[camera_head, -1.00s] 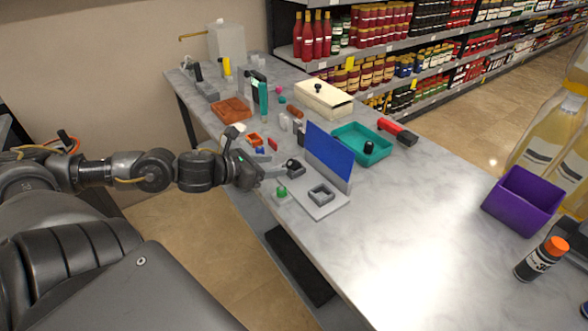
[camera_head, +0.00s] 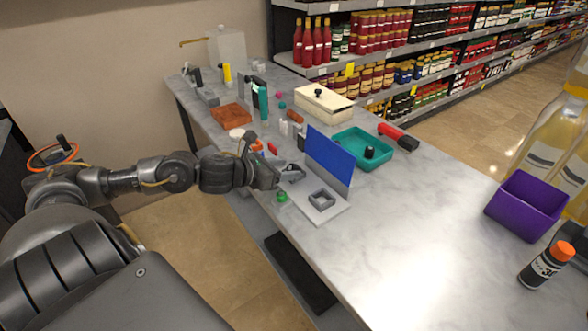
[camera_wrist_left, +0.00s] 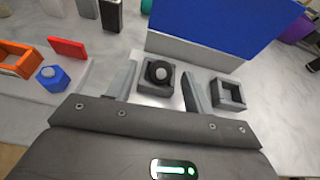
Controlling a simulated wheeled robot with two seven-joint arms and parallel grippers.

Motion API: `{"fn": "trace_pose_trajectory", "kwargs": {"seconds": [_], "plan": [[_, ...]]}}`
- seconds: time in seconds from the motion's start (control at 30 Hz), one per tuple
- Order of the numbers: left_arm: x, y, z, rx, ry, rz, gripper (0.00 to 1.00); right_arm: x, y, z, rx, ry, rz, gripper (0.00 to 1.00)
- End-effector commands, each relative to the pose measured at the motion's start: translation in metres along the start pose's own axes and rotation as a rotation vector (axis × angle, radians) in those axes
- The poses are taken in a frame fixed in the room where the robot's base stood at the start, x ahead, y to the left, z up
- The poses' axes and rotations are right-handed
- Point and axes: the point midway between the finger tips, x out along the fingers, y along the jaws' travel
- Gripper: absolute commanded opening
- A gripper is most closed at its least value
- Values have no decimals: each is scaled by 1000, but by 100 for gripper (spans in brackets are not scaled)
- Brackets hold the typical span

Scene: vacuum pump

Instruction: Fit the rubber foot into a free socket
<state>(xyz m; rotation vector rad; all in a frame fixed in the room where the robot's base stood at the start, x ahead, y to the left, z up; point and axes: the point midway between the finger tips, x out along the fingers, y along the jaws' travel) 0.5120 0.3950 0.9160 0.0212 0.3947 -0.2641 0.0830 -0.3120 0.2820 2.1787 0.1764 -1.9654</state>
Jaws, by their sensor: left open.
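A black round piece with a pale centre, which looks like the rubber foot (camera_wrist_left: 158,72), sits in a grey square socket (camera_wrist_left: 143,92) in the left wrist view. A second grey square socket (camera_wrist_left: 228,94) to its right is empty; it also shows in the head view (camera_head: 321,200). Both are on a pale board in front of an upright blue panel (camera_head: 329,156). My left gripper (camera_wrist_left: 160,78) is open, with a finger on either side of the filled socket; it also shows in the head view (camera_head: 291,172). Whether the fingers touch it cannot be told. My right gripper is not in view.
A teal tray (camera_head: 347,139) holding a black knob-like piece (camera_head: 370,152) stands behind the panel. Left of the gripper lie an orange square frame (camera_wrist_left: 14,58), a red block (camera_wrist_left: 67,48) and a blue piece (camera_wrist_left: 52,78). A purple bin (camera_head: 527,204) stands right; the table between is clear.

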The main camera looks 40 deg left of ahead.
Motion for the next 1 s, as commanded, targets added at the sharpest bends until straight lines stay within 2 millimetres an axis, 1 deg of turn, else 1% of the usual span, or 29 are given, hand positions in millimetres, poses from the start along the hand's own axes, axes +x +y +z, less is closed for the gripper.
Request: {"fn": "trace_pose_trajectory", "kwargs": {"seconds": [0.2,0.37,0.7,0.77,1.0], "plan": [[4,-1,0,2,0,-2,52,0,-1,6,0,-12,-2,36],[4,-1,0,2,1,-2,52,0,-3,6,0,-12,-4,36],[4,-1,0,1,0,-2,8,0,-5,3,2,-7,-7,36],[4,-1,0,1,0,-2,0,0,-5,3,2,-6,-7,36],[4,-1,1,2,0,-2,0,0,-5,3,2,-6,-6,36]]}}
